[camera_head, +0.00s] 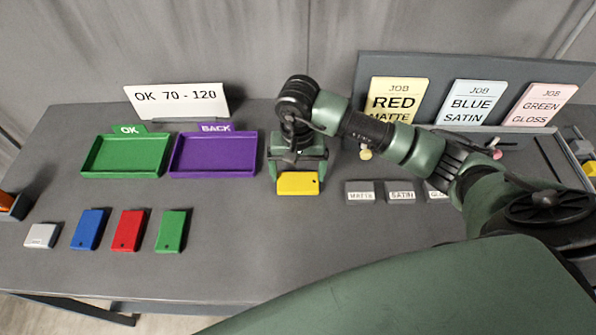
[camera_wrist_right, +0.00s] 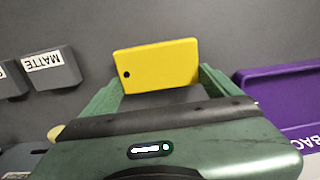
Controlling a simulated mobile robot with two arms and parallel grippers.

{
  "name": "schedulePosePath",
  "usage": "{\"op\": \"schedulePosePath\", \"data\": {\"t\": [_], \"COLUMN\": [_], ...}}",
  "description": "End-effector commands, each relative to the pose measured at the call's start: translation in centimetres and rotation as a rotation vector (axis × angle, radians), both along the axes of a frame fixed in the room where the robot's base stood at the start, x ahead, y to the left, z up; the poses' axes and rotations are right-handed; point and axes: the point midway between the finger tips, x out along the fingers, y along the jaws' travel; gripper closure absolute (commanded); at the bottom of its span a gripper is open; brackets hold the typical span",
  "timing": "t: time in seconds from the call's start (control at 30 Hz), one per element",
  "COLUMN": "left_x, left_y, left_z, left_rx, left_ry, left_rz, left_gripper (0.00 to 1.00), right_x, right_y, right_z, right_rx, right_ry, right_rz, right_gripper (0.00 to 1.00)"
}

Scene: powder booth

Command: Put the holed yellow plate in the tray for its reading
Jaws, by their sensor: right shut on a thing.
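The yellow plate (camera_head: 298,184) is held between the fingers of my right gripper (camera_head: 297,170), above the grey table just right of the purple tray. In the right wrist view the yellow plate (camera_wrist_right: 158,66) shows one small dark hole near its left end, and the green fingers of my right gripper (camera_wrist_right: 160,88) close on its two ends. The green tray (camera_head: 91,157) marked OK and the purple tray (camera_head: 178,155) marked BACK both look empty. A white sign (camera_head: 177,101) behind them reads OK 70 - 120. My left gripper is not in view.
A small light grey block (camera_head: 42,235), a blue plate (camera_head: 89,229), a red plate (camera_head: 130,230) and a green plate (camera_head: 171,231) lie in front of the trays. Grey blocks marked MATTE (camera_head: 360,193) and SATIN (camera_head: 401,192) sit right. Job cards stand behind. The front middle table is clear.

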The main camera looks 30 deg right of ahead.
Motion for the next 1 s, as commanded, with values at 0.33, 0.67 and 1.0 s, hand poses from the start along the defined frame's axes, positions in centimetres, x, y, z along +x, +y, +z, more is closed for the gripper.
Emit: {"op": "schedulePosePath", "data": {"t": [0.33,0.67,1.0], "left_x": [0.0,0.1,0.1], "left_y": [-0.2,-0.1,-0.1], "left_z": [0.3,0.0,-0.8], "left_rx": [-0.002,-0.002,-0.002], "left_ry": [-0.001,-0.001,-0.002], "left_rz": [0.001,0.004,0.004], "left_gripper": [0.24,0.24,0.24], "right_x": [0.0,0.0,0.2], "right_y": [0.0,0.0,-0.1], "right_z": [-1.2,-1.4,1.0], "right_rx": [-0.001,0.0,-0.001], "right_ry": [-0.002,-0.001,-0.009], "right_rz": [0.0,0.0,0.002], "right_gripper": [0.59,0.0,0.0]}}
